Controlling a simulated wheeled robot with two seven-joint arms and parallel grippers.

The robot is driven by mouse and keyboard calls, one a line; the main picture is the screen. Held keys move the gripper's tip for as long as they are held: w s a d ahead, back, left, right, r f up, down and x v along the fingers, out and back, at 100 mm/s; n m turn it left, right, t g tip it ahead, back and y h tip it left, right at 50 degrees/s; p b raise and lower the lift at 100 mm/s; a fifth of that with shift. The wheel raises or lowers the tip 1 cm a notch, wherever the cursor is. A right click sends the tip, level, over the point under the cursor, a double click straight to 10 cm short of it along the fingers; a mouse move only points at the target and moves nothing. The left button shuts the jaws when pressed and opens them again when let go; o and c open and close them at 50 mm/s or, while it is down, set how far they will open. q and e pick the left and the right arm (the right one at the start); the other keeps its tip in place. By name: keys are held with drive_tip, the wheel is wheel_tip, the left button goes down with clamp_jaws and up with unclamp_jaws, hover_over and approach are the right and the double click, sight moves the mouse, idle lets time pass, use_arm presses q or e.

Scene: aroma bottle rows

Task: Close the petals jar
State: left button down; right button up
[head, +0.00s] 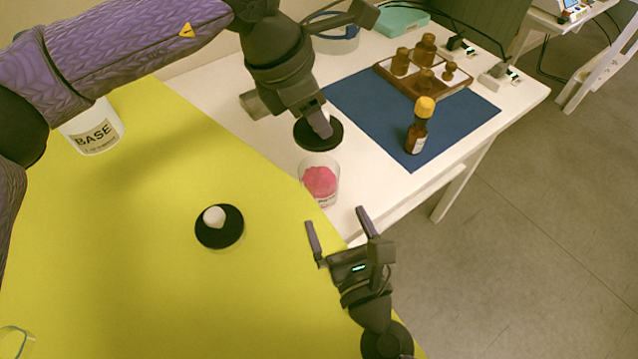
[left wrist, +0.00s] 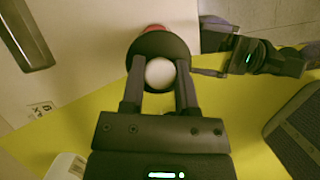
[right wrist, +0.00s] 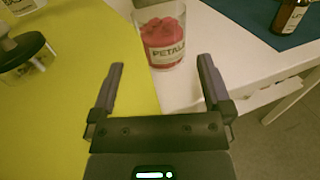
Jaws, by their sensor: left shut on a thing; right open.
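The petals jar (head: 320,183) is a clear glass with pink-red petals, standing at the boundary of the yellow surface and white table. In the right wrist view its label (right wrist: 166,52) reads "PETALS"; its top is cut off. My left gripper (head: 322,124) is shut on a black round lid (head: 304,135) by its pale knob (left wrist: 160,73). The lid is above the jar and appears apart from it. In the left wrist view the lid hides most of the petals (left wrist: 155,28). My right gripper (head: 336,219) is open and empty, in front of the jar.
A white BASE jar (head: 95,130) stands at left. An amber bottle with yellow cap (head: 418,127) stands on the blue mat (head: 365,105), near a wooden tray (head: 440,93) of brown bottles.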

sight(314, 165)
drive_tip(key=x, duration=1)
drive_tip(key=shift+w, duration=0.1)
clamp_jaws()
use_arm(q)
drive_tip(key=shift+f, duration=2.5)
